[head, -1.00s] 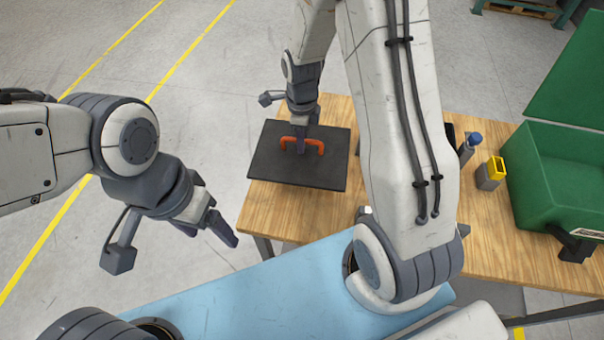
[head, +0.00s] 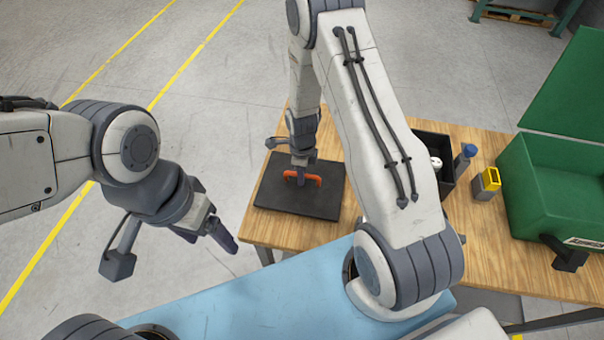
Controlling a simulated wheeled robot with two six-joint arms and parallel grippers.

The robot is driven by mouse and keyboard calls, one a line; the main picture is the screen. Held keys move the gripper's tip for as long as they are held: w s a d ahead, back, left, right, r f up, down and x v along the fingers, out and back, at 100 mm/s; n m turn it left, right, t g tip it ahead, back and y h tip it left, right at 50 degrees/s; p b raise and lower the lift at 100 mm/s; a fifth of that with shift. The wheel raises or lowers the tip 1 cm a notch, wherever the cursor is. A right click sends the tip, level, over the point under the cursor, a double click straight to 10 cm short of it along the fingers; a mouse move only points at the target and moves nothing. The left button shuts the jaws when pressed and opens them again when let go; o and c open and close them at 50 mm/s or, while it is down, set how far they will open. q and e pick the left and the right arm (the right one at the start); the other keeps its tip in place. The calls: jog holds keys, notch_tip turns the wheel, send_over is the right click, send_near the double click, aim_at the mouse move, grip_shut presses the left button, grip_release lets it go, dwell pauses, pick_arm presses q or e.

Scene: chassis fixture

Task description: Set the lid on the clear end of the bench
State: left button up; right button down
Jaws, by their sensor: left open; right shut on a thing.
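The lid (head: 290,204) is a dark flat square plate with an orange handle (head: 315,180) on top. It is over the left end of the wooden bench (head: 300,232), level, close to the left edge. I cannot tell whether it touches the wood or hangs just above. My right gripper (head: 300,182) points down and is shut on the orange handle. My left gripper (head: 224,236) is open and empty, left of the bench and apart from the lid.
A black open box (head: 430,128) with a white thing inside is partly hidden by my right arm. A blue-capped item (head: 465,158), a yellow and grey item (head: 487,183) and a green open bin (head: 540,200) stand on the bench's right. A green rack (head: 520,18) is far behind.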

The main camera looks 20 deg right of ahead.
jog(key=shift+f, duration=0.1)
jog(key=c, duration=0.8)
grip_release()
jog(key=shift+c, duration=0.2)
